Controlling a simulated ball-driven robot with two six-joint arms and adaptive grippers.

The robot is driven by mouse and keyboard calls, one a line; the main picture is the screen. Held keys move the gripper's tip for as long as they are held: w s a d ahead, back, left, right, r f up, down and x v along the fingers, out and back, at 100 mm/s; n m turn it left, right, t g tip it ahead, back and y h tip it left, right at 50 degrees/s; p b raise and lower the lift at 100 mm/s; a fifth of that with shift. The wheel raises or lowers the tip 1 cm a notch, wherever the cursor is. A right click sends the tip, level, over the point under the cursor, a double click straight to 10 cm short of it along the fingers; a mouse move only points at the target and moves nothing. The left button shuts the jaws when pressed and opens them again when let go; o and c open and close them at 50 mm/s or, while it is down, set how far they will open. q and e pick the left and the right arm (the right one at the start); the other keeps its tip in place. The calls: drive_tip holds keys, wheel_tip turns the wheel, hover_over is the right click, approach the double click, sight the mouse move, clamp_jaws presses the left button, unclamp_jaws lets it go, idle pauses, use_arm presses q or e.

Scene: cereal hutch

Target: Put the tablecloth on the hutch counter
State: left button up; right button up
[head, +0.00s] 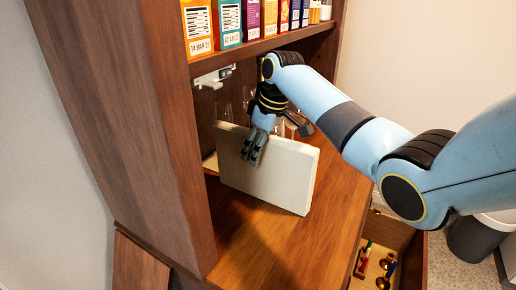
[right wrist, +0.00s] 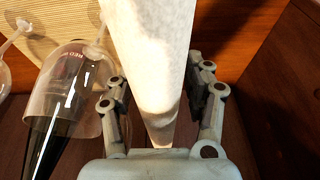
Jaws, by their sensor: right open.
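The tablecloth (head: 275,178) is a cream-white, folded flat slab. It stands on its edge, slightly tilted, on the brown wooden hutch counter (head: 255,240). My right gripper (head: 254,150) is at its upper left part, with fingers reaching down over the top edge. In the right wrist view, the tablecloth (right wrist: 155,50) runs between the two open fingers of my right gripper (right wrist: 163,95), with a gap visible on each side. The cloth's far side is mostly hidden in the head view. My left gripper is not in view.
A shelf with several cereal boxes (head: 228,20) hangs above the counter. Stemware (right wrist: 70,90) is close left of the gripper in the wrist view. The hutch's side panel (head: 130,110) bounds the left. An open drawer (head: 385,255) lies below; the front counter is clear.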

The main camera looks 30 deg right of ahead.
drive_tip(key=v, duration=1.2)
drive_tip(key=shift+s+r+p, duration=0.1)
drive_tip(key=shift+p, duration=0.2)
